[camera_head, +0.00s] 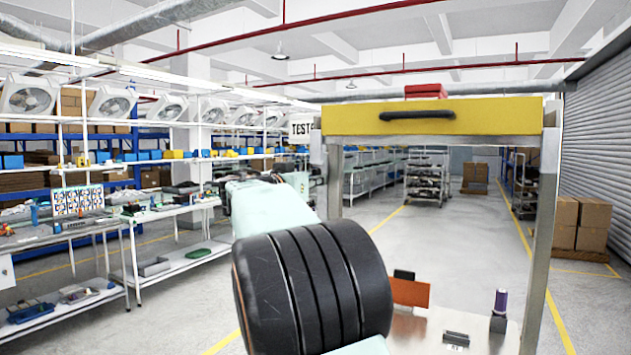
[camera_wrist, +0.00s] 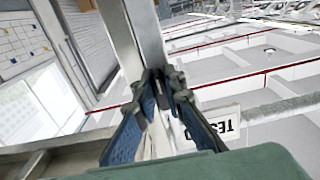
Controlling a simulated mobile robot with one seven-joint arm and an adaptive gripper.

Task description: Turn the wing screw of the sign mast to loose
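The sign (camera_head: 303,128), white with black letters, is at the upper middle of the head view, partly cut off by a post. It also shows sideways in the wrist view (camera_wrist: 224,122). My gripper (camera_head: 318,177) is small and partly hidden beyond my arm in the head view, just below the sign. In the wrist view my gripper (camera_wrist: 165,82) has its blue-padded fingers close together at the tips, in front of a pale metal post. Small dark shapes lie at the tips. I cannot make out the wing screw or whether it is between the fingers.
A yellow drawer front (camera_head: 432,117) with a black handle spans the metal frame to the right of the sign. Below are an orange plate (camera_head: 408,291) and a purple-topped cylinder (camera_head: 500,303) on a bench. Shelves stand left; cardboard boxes (camera_head: 580,222) stand right.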

